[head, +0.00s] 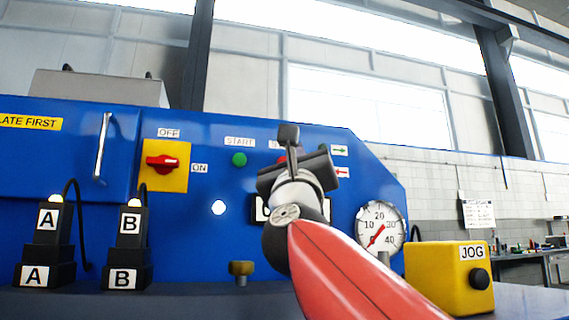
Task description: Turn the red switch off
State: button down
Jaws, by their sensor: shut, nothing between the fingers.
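The red switch (163,162) is a rotary knob on a yellow plate (164,181) on the blue machine front. The OFF label (168,132) is above the plate and the ON label (199,168) is to its right. The knob's handle lies roughly level, in line with ON. My gripper (289,136) is to the right of the switch in the picture, apart from it, in front of the panel. Its fingers are shut and empty. My gripper and arm hide part of the panel, including most of a dark display and part of a red button.
A green START button (239,159), a vertical handle (103,146) and a round gauge (381,228) are on the blue machine (225,185). Black blocks marked A (46,250) and B (127,250) stand below the switch. A yellow JOG box (447,277) stands right. Space before the switch looks clear.

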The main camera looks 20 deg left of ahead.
aim_at(162, 165)
jog(key=k+l, duration=0.2)
jog(key=k, duration=0.3)
jog(key=k+l, duration=0.15)
jog(key=k, duration=0.35)
